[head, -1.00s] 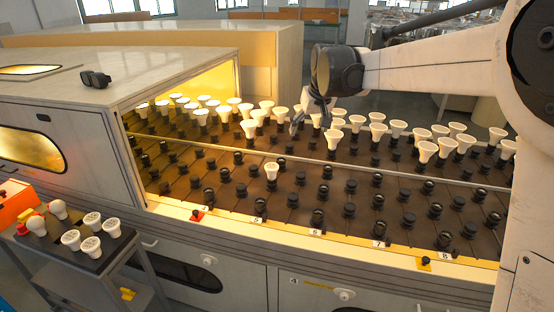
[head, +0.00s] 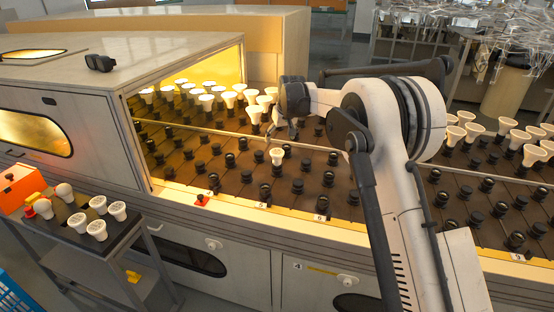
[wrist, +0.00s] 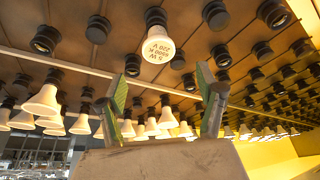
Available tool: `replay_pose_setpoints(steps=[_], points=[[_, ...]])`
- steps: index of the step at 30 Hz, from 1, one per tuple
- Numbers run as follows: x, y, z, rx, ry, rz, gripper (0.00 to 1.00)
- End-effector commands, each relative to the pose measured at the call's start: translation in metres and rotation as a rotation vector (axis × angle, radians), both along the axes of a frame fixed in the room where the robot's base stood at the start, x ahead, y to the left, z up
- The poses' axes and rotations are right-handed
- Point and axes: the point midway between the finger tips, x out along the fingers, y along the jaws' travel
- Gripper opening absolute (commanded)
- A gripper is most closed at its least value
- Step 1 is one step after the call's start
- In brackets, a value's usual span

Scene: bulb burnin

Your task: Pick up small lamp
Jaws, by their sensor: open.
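A small white lamp (head: 277,156) sits upright in a black socket, apart from the larger lamps, near the front of the rack. In the wrist view, which is upside down, this lamp (wrist: 157,46) shows printed text on its face. The small lamp is apart from the fingers.
Several larger white lamps (head: 254,113) stand behind the small lamp, with more at the right. Many empty black sockets (head: 247,177) surround it. A metal rail (head: 228,133) crosses the rack. A trolley (head: 75,240) with several bulbs stands at the left front.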

Motion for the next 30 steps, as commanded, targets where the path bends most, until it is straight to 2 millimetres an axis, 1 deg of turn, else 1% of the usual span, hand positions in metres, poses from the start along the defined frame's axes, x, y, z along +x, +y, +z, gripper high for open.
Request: replay_pose_setpoints(steps=[1,6,9,16,20,24,27,30], points=[[0.004,0.002,-0.010,0.000,0.000,0.000,0.69],[0.013,0.006,-0.035,0.000,0.000,0.000,0.69],[0.016,0.007,-0.043,0.000,0.000,0.000,0.69],[0.019,0.008,-0.052,0.000,0.000,-0.001,0.69],[0.024,0.009,-0.067,0.000,0.000,-0.001,0.69],[0.030,0.012,-0.086,0.000,0.000,0.000,0.69],[0.033,0.013,-0.094,0.000,0.000,0.000,0.69],[0.034,0.014,-0.095,0.000,0.000,-0.001,0.69]])
